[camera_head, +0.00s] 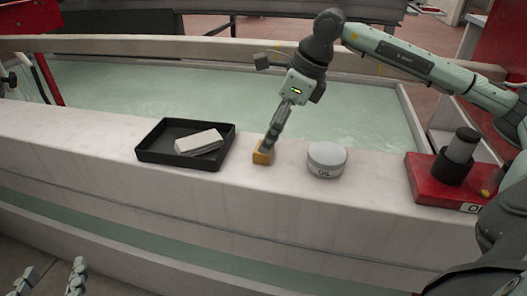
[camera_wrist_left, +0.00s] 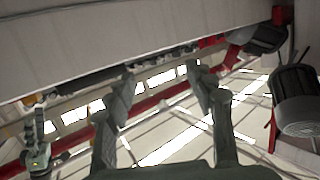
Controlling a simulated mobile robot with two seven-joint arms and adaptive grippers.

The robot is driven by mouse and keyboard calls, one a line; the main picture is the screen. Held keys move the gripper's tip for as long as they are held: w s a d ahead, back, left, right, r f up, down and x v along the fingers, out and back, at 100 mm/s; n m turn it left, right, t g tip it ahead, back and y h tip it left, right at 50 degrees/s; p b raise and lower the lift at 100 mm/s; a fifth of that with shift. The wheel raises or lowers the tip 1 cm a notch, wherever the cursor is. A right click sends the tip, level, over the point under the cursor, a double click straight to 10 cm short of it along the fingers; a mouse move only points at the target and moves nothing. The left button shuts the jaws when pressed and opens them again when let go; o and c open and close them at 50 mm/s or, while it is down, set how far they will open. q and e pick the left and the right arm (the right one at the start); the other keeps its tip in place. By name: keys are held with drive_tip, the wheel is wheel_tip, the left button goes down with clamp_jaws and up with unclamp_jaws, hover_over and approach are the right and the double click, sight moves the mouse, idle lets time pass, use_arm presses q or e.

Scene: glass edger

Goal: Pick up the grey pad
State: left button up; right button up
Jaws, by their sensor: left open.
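A pale grey pad (camera_head: 199,142) lies tilted in a black tray (camera_head: 147,156) on the white ledge in the head view. It may be more than one piece stacked. My left gripper (camera_head: 52,275) shows only its two spread fingertips at the bottom left corner, low in front of the ledge and well away from the tray. In the left wrist view my left gripper (camera_wrist_left: 162,80) is open with nothing between its fingers. My right gripper (camera_head: 269,145) points down at a small orange block (camera_head: 263,157) right of the tray. I cannot tell whether it grips the block.
A round grey tin (camera_head: 326,161) stands right of the orange block. A red box (camera_head: 425,180) with a dark cylinder (camera_head: 456,158) is farther right. A water-filled basin (camera_head: 220,90) lies behind the white ledge (camera_head: 80,140). The ledge left of the tray is clear.

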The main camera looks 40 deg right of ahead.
sight(259, 158)
drive_tip(key=x, duration=0.4)
drive_tip(key=shift+w+d+f, duration=0.15)
drive_tip(key=shift+d+f, duration=0.1)
drive_tip(key=c, duration=1)
use_arm(q)
drive_tip(key=shift+w+d+r+t+h, duration=0.15)
drive_tip(key=shift+d+r+t, duration=0.1)
drive_tip(key=shift+r, duration=0.15)
drive_tip(key=shift+s+d+r+t+h, duration=0.15)
drive_tip(key=shift+d+r+t, duration=0.1)
drive_tip(key=shift+r, duration=0.15)
drive_tip(key=shift+w+a, duration=0.1)
drive_tip(key=shift+w, duration=0.05)
